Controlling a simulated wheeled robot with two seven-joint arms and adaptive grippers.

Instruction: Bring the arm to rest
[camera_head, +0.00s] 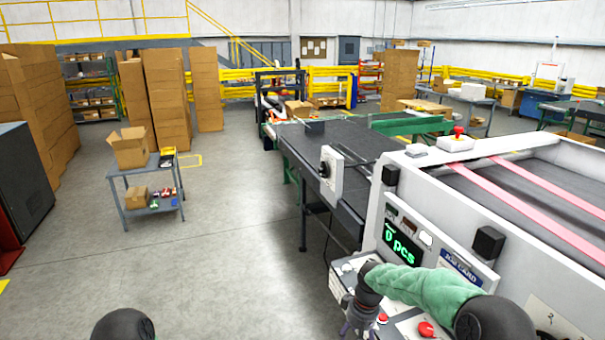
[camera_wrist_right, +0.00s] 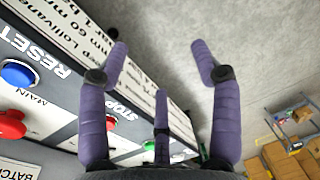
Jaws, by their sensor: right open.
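My right arm, in a green sleeve, reaches in from the lower right of the head view. My right gripper (camera_head: 358,322) is over the control panel (camera_head: 408,330) of the folder gluer (camera_head: 480,215). In the right wrist view my right gripper (camera_wrist_right: 158,60) has its purple fingers spread and nothing between them. Behind them are the panel, a blue button (camera_wrist_right: 17,74) beside the word RESET and a red button (camera_wrist_right: 10,125). Whether a finger touches the panel cannot be told. My left gripper is out of view.
A display (camera_head: 402,242) on the machine reads 0 pcs. A red emergency button (camera_head: 458,132) sits on its top. A dark conveyor (camera_head: 345,140) runs away from it. A grey cart (camera_head: 147,172) with boxes stands left, with open floor between.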

